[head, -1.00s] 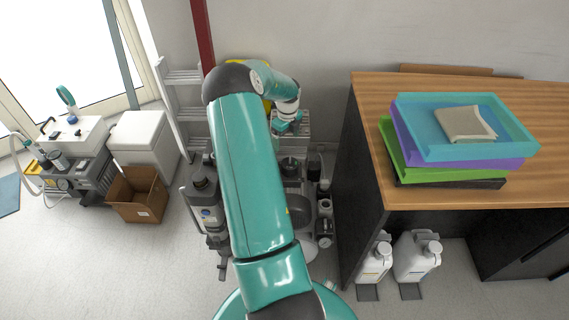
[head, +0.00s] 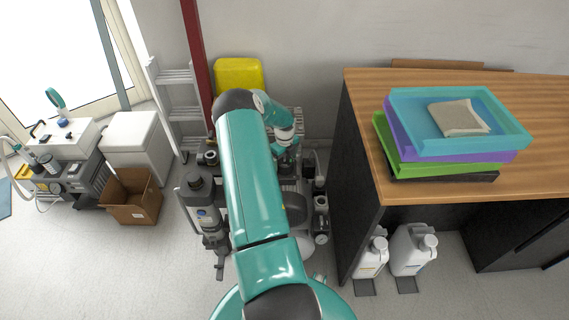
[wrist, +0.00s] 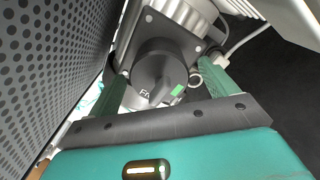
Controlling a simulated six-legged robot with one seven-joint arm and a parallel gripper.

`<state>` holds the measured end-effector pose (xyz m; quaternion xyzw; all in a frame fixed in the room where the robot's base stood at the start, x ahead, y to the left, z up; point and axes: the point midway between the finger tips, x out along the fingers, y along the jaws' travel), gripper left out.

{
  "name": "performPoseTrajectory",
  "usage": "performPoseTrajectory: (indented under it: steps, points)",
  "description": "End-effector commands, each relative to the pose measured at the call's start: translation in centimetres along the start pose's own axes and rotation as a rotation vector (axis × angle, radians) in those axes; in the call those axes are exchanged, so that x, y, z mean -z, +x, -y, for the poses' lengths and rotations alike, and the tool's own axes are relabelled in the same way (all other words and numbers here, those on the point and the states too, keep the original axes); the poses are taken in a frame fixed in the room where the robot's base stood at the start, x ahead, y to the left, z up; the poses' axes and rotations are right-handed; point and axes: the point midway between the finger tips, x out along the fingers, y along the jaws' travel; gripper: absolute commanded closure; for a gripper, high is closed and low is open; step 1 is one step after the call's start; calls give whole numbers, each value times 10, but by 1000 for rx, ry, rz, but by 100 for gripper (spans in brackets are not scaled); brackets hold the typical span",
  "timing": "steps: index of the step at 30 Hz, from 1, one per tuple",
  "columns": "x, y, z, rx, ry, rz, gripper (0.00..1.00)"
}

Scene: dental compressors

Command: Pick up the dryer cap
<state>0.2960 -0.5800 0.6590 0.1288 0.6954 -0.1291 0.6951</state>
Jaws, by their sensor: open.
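A dark round cap with a raised grip, pale lettering and a green mark, which looks like the dryer cap (wrist: 158,74), sits on a grey metal body in the wrist view. My gripper (wrist: 166,84) is open, with one green finger on the left of the cap and one on the right. The cap looks to be between or just beyond the fingertips; I cannot tell whether they touch it. In the head view my gripper (head: 286,150) is low over the compressor equipment (head: 296,205), and my arm hides much of it.
A perforated dark panel (wrist: 45,60) stands close on the left in the wrist view. A wooden-topped desk (head: 355,130) stands right of the equipment in the head view. A dark bottle-like unit (head: 203,205) is to its left. Open floor lies at front left.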

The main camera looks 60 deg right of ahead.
Motion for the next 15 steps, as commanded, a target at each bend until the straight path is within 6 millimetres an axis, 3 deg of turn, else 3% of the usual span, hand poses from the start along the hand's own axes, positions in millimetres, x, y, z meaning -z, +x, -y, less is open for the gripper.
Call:
performPoseTrajectory:
  steps: [4,11,12,15]
  points:
    - [0,22,-1,-1,0,-1,15]
    - [-1,25,-1,0,0,1,15]
    - [-1,25,-1,0,0,0,17]
    - [-1,25,-1,0,0,0,36]
